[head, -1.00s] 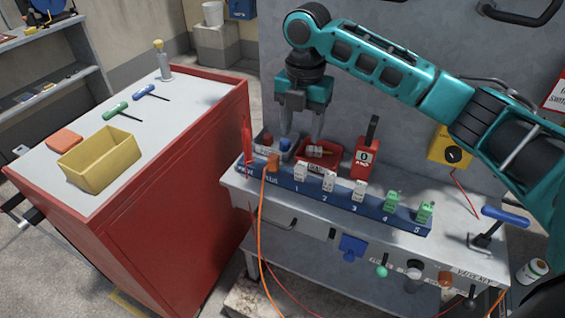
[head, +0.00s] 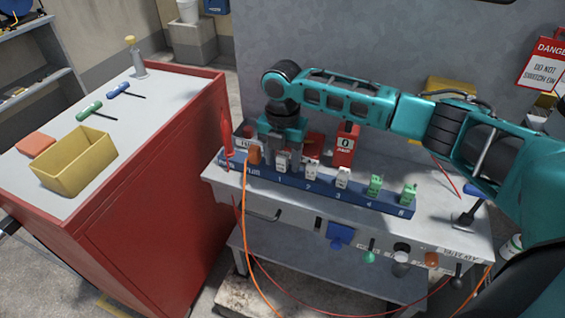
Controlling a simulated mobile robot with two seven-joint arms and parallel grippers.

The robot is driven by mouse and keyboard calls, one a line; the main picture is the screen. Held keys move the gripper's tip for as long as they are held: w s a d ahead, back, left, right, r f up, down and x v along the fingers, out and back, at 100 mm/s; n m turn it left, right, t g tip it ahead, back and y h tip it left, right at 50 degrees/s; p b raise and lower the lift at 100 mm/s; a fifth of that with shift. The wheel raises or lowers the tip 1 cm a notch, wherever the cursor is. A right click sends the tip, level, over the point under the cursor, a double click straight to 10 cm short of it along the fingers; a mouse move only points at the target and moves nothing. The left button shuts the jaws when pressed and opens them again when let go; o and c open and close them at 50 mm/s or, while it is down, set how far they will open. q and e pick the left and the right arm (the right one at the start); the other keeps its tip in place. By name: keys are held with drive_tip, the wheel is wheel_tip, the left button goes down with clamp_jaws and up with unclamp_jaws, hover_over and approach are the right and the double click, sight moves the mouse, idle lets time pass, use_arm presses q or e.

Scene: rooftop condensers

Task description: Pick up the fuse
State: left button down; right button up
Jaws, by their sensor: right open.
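My right gripper (head: 284,148) points down behind the blue strip (head: 318,185) on the grey bench, low over the small bins. Its jaws are open, but the fingertips are partly hidden behind the white block (head: 282,162) at position 1. No loose fuse can be made out now; the gripper and the blocks cover that area. A dark bin (head: 242,141) with a partly readable label is left of the gripper, and a red bin (head: 315,146) is just right of it, mostly hidden. My left gripper is not in view.
White blocks (head: 312,169) and green blocks (head: 375,185) stand along the numbered strip. A red block marked 0 (head: 345,143) stands behind it. An orange cable (head: 247,215) hangs at the left. A red cabinet with a yellow bin (head: 75,162) stands left; a blue-handled tool (head: 473,190) is right.

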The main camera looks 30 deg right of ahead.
sight(283, 155)
drive_tip(key=shift+f, duration=0.15)
clamp_jaws()
idle(0.4)
wheel_tip(283, 155, up, 20)
drive_tip(key=p, duration=0.2)
idle(0.3)
drive_tip(key=c, duration=0.6)
unclamp_jaws()
clamp_jaws()
